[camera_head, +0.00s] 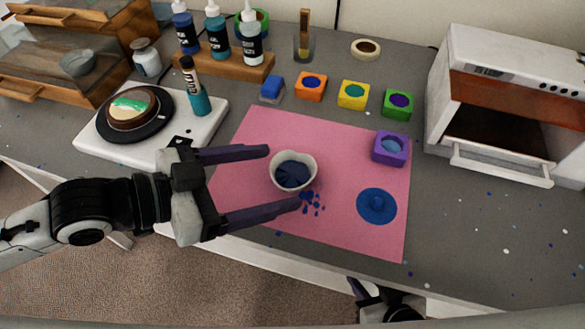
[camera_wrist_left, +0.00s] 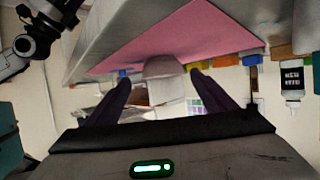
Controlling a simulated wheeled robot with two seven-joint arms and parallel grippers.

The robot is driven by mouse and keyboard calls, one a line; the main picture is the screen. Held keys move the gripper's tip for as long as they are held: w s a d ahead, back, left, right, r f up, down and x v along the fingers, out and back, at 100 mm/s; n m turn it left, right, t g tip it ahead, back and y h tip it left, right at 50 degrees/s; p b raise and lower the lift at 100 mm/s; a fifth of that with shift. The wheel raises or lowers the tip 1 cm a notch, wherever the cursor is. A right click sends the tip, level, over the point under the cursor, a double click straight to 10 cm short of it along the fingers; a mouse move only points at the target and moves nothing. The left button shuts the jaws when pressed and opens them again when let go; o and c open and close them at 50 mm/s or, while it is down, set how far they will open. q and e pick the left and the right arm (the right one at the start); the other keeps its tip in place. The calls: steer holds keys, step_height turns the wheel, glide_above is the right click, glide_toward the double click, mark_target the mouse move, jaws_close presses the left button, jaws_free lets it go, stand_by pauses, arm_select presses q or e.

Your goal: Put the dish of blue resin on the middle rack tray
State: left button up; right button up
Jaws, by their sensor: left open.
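The dish of blue resin (camera_head: 293,184), a pale round cup with dark blue inside, stands on the pink mat (camera_head: 262,122). My left gripper (camera_head: 284,178) is open, coming from the left, with its fingertips on either side of the dish. No contact is clear. In the left wrist view the pale dish (camera_wrist_left: 164,68) shows ahead, between the fingertips of the left gripper (camera_wrist_left: 160,76). The wooden rack (camera_head: 60,92) stands at the back left; a grey dish (camera_head: 78,63) is inside it. My right gripper (camera_head: 383,295) is partly in view at the bottom edge; its jaws are unclear.
Blue splashes and a blue puddle (camera_head: 377,206) lie on the mat near a purple mould (camera_head: 390,148). Several coloured moulds line the back. A white turntable base (camera_head: 88,145) and teal bottle (camera_head: 195,95) stand left. A white oven (camera_head: 500,110) stands right.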

mark_target(307, 169)
arm_select(q)
steer(key=shift+x, duration=2.75)
steer(key=shift+w+a+f, duration=0.2)
steer(key=c, duration=1.1)
